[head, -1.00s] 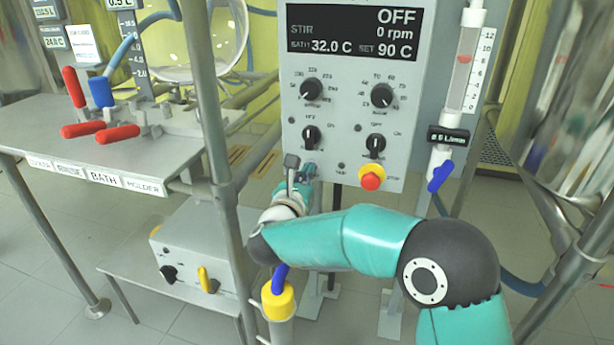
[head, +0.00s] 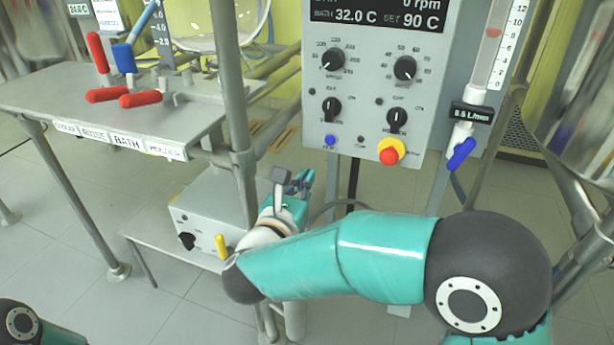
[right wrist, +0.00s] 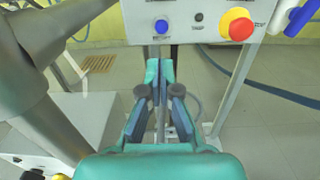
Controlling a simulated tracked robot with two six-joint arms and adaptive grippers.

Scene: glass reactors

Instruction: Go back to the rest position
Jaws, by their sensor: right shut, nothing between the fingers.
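My right gripper (head: 300,182) is shut and empty, below the grey control panel (head: 368,75) and to the left of its red button. In the right wrist view its fingers (right wrist: 160,72) are together, with the panel's lower edge beyond them. My right arm (head: 350,255) crosses the lower middle of the head view, bent at a dark elbow. A dark and teal arm part of mine (head: 22,322) shows at the lower left corner. My left gripper is out of view.
The panel has a blue button (head: 330,141) and a red button on a yellow base (head: 389,156). A steel post (head: 232,100) and a grey box with knobs (head: 205,215) stand left of my gripper. A table (head: 60,100) with red and blue handles is further left.

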